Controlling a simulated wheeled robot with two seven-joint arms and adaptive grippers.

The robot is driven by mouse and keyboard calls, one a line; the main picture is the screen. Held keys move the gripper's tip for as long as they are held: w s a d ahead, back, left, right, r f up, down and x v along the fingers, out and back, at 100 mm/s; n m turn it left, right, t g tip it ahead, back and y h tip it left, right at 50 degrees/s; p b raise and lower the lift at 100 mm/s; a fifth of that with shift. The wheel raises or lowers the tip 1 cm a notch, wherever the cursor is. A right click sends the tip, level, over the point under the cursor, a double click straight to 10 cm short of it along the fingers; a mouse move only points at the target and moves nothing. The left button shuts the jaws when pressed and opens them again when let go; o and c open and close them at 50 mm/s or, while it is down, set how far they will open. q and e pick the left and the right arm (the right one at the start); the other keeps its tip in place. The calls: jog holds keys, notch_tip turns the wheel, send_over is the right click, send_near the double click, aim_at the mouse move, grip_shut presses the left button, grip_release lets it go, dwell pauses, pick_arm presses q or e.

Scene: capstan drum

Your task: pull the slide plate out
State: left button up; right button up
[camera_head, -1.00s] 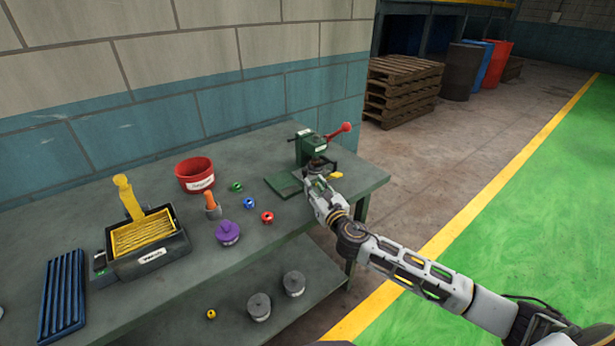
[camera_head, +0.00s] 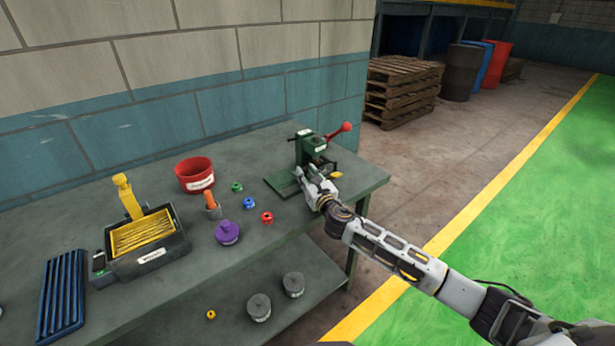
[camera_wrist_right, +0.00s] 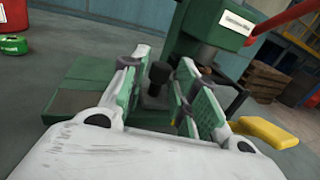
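A green press-like machine (camera_head: 309,150) with a red-knobbed lever (camera_head: 340,131) stands near the right end of the workbench. Its flat green base plate (camera_head: 283,184) extends to the left. My right gripper (camera_head: 313,181) is at the front of the machine. In the right wrist view the gripper (camera_wrist_right: 160,88) is open, its two fingers on either side of a small dark knob (camera_wrist_right: 158,76) with visible gaps. Which part is the slide plate is unclear; the knob's lower end is partly hidden by the gripper.
A yellow piece (camera_wrist_right: 266,133) lies right of my right gripper. Small green, blue and red spools, a purple-topped weight (camera_head: 227,232) and a red bucket (camera_head: 195,175) stand to the left. Farther left are a yellow-filled tray (camera_head: 150,257) and a blue rack (camera_head: 63,290).

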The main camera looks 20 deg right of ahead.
aim_at(284, 197)
grip_shut()
jog(key=shift+s+a, duration=0.15)
jog(key=shift+a, duration=0.3)
jog(key=s+a+p, duration=0.1)
jog(key=a, duration=0.1)
jog(key=s+a+p, duration=0.1)
jog(key=a, duration=0.2)
jog(key=s+a+p, duration=0.1)
jog(key=a, duration=0.2)
pick_arm(q)
jog(key=s+a, duration=0.2)
jog(key=s, duration=0.1)
jog(key=s+a, duration=0.1)
jog(key=shift+s+a+f, duration=0.1)
jog(key=shift+s+f, duration=0.2)
jog(key=shift+s, duration=0.1)
pick_arm(e)
jog(key=shift+f, duration=0.1)
grip_release()
jog(key=shift+a, duration=0.15)
jog(key=shift+s, duration=0.2)
